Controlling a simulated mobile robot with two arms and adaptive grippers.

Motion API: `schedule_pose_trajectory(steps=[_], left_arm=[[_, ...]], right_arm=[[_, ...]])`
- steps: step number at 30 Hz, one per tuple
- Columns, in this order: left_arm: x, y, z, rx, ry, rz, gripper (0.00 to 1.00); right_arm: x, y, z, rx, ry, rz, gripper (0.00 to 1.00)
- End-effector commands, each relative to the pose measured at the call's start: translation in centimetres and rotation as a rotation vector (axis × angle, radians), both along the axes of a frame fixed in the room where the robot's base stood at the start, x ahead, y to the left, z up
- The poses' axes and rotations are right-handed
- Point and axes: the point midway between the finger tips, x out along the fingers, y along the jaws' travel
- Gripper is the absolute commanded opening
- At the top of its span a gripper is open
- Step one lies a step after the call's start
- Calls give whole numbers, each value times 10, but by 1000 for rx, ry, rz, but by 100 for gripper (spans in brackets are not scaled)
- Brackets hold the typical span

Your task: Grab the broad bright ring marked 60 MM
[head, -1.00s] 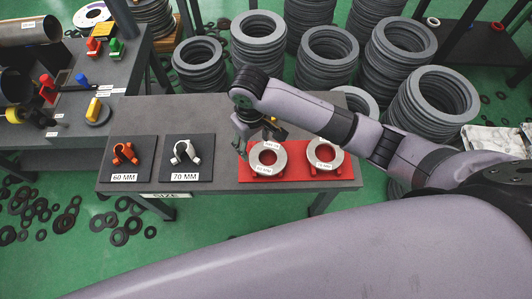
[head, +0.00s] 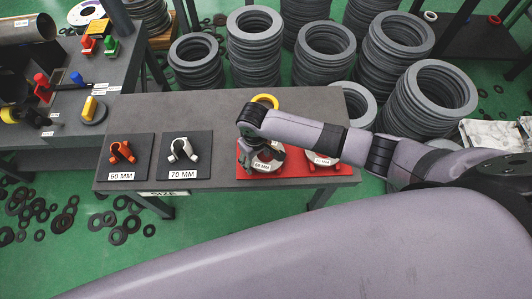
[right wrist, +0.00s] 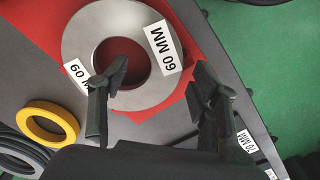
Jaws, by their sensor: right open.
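The broad bright metal ring marked 60 MM (right wrist: 88,40) lies on the red mat (right wrist: 190,35) in the right wrist view. In the head view the ring (head: 254,170) is partly covered by my right gripper and forearm. My right gripper (right wrist: 157,70) is open: the left finger is over the ring's hole and the right finger is just outside its rim by the label. The gripper (head: 268,152) shows from above in the head view, low over the ring. Whether the fingers touch the ring I cannot tell. My left gripper is not in view.
A yellow ring (right wrist: 48,124) lies behind. Orange (head: 122,153) and white (head: 182,150) clamps sit on dark plates at left. Stacks of grey rings stand behind the table.

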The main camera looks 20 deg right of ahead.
Motion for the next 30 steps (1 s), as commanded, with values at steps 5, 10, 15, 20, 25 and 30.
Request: schedule_pose_trajectory(steps=[5, 10, 15, 20, 25, 30], left_arm=[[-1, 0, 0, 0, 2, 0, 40], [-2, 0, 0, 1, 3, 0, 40], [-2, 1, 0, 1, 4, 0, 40], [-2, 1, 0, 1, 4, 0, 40], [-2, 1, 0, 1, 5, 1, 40], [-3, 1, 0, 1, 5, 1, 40]], right_arm=[[0, 0, -1, 0, 0, 0, 57], [0, 0, 0, 0, 0, 0, 48], [0, 0, 0, 0, 0, 0, 36], [0, 0, 0, 0, 0, 0, 26], [0, 0, 0, -1, 0, -1, 14], [0, -1, 0, -2, 0, -1, 3]])
